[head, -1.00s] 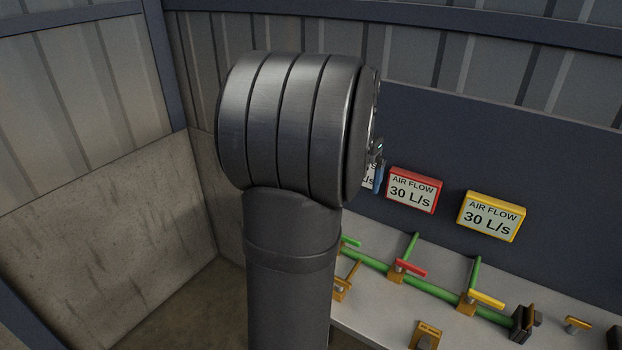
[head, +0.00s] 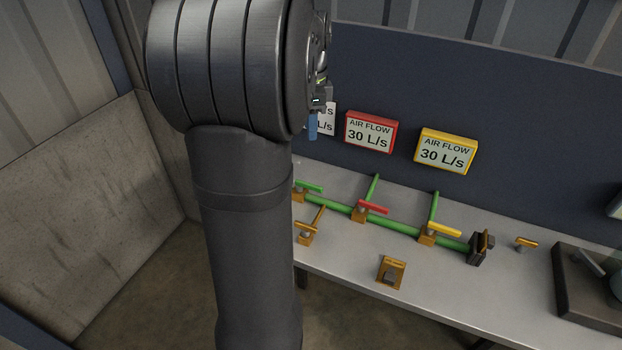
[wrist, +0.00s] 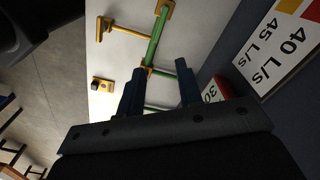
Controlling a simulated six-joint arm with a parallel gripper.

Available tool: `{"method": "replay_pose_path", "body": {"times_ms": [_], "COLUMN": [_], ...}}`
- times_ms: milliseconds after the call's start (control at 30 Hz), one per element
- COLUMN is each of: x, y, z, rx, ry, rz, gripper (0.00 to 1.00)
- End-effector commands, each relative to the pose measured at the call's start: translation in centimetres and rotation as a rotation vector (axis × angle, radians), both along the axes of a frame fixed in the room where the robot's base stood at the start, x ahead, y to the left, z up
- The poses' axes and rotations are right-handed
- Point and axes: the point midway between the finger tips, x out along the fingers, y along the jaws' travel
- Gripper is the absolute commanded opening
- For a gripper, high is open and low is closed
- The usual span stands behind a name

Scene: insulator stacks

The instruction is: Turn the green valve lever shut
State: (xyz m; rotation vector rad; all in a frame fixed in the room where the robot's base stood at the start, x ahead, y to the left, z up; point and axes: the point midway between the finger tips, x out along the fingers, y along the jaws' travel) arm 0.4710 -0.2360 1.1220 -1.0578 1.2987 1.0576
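The green valve lever (head: 309,187) shows in the head view at the left end of the visible green pipe (head: 395,229), just right of my arm. It sits on an orange valve body and lies roughly along the pipe. My gripper (head: 313,125) shows only in part there, its blue fingers in front of the signs, above the table. In the wrist view my gripper (wrist: 160,66) is open, with a clear gap between its two dark blue fingers and nothing held. Green piping shows beyond and between the fingers; I cannot single out the green lever there.
Red (head: 373,207) and yellow (head: 444,229) levers stand on the same pipe. Red-framed (head: 370,132) and yellow-framed (head: 445,151) signs read 30 L/s. An orange block (head: 390,273) sits at the table's front. A dark box (head: 590,290) stands at the right.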

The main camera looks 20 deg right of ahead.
Motion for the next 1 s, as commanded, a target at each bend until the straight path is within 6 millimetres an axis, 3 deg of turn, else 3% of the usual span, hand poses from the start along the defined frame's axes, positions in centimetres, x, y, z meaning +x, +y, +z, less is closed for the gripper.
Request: {"method": "replay_pose_path", "body": {"times_ms": [100,300,567,767,1000], "x": [-0.1,-0.2,-0.3,-0.3,-0.3], "y": [-0.1,-0.2,-0.3,-0.2,-0.2], "z": [-0.2,-0.4,-1.3,-4.8,-10.1], "rx": [0.0,0.0,0.0,0.001,0.001], "ry": [0.001,0.001,0.002,0.005,0.006], "rz": [-0.227,-0.498,-0.585,-0.583,-0.582], "gripper": [0.33,0.33,0.33,0.33,0.33]}}
